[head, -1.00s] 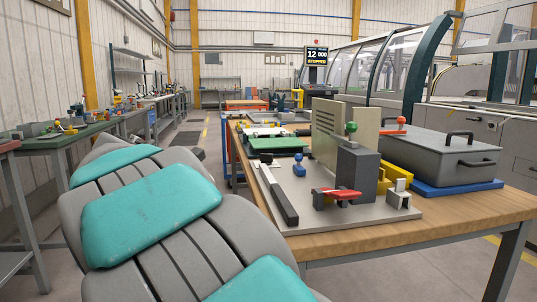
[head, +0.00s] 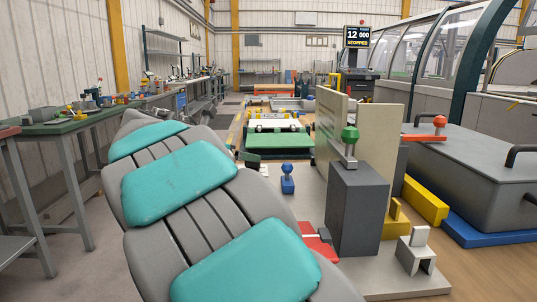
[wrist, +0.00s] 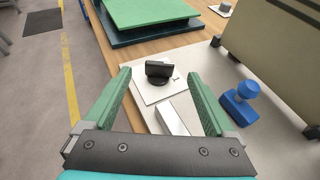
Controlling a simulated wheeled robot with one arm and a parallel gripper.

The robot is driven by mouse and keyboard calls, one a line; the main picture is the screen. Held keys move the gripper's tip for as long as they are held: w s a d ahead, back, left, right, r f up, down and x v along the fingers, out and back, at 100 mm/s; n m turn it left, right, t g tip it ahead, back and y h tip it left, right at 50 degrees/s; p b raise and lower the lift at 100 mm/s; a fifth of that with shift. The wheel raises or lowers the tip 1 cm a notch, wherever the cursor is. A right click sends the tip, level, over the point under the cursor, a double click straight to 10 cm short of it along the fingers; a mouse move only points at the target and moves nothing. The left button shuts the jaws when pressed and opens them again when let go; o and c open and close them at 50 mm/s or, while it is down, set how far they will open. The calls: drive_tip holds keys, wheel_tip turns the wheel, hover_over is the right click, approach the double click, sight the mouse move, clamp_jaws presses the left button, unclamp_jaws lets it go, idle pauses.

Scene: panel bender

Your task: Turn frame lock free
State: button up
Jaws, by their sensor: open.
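The likely frame lock is a black turn knob (wrist: 158,70) on a white square plate (wrist: 150,92), in the wrist view. It stands upright on the pale fixture plate, with a small mark to its right. My gripper (wrist: 160,80) has two green fingers spread wide. The knob shows between and a little beyond the fingertips, with no visible contact. A pale bar (wrist: 172,118) lies nearer, between the fingers. In the head view a small black piece (head: 252,158) beside my arm may be the same knob; my arm hides much there, including my gripper.
A blue knob (head: 288,178) stands right of the gripper. A dark grey block (head: 358,210) with a green ball handle, a red lever (head: 318,240) and upright beige panels (head: 378,135) are further right. A green board (head: 278,145) lies behind. The floor left of the bench is open.

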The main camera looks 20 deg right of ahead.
sight(252, 164)
drive_tip(key=x, duration=0.7)
drive_tip(key=shift+w+d+f, duration=0.1)
drive_tip(key=shift+w+f, duration=0.05)
drive_tip(key=shift+f, duration=0.05)
drive_tip(key=c, duration=1.4)
